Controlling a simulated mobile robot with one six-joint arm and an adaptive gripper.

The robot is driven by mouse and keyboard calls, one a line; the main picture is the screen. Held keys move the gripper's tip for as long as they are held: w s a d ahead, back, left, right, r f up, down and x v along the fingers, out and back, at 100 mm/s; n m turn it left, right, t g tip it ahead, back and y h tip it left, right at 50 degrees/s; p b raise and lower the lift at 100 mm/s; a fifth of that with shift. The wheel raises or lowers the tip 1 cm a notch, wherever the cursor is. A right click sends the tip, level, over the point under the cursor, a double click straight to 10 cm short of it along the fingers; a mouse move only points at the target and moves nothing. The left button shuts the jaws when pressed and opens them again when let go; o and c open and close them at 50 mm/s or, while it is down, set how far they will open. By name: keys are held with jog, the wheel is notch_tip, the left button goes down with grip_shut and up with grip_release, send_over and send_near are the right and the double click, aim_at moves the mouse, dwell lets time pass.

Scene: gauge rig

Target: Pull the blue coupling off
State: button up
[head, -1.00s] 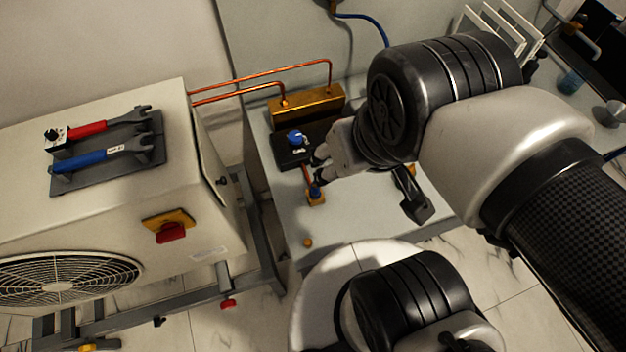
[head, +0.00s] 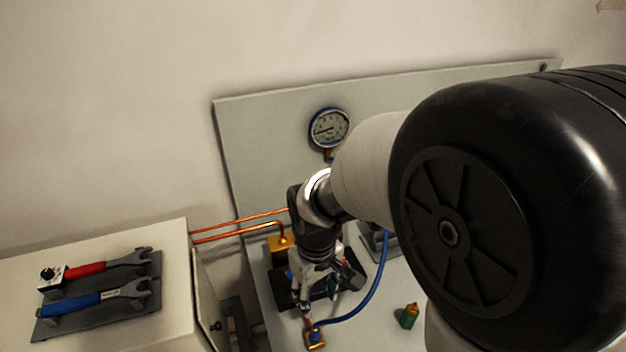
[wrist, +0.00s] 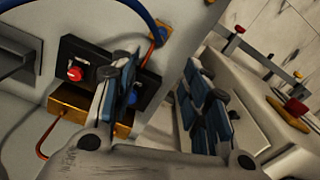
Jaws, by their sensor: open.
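The blue coupling (head: 313,326) sits at the end of a blue hose (head: 368,295), on a small brass fitting (head: 316,341) at the bottom of the head view. In the wrist view the hose runs along the top to the coupling (wrist: 160,34), beyond and between my fingertips. My gripper (head: 305,308) points down close above the coupling. In the wrist view my gripper (wrist: 162,75) is open, its two padded fingers wide apart with nothing between them. I cannot tell from the head view whether a finger touches the coupling.
A black block with a red knob (wrist: 75,74) and a blue knob stands beside a brass block (wrist: 68,108) with copper pipes. A round gauge (head: 329,128) is on the back panel. A green and brass piece (head: 409,316) stands right. Wrenches (head: 95,295) lie on the left cabinet.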

aim_at(315, 327)
notch_tip(315, 327, down, 18)
jog(key=b, duration=0.5)
jog(key=shift+r+b, duration=0.25)
jog(key=shift+b, duration=0.15)
jog(key=shift+c, duration=0.5)
grip_shut()
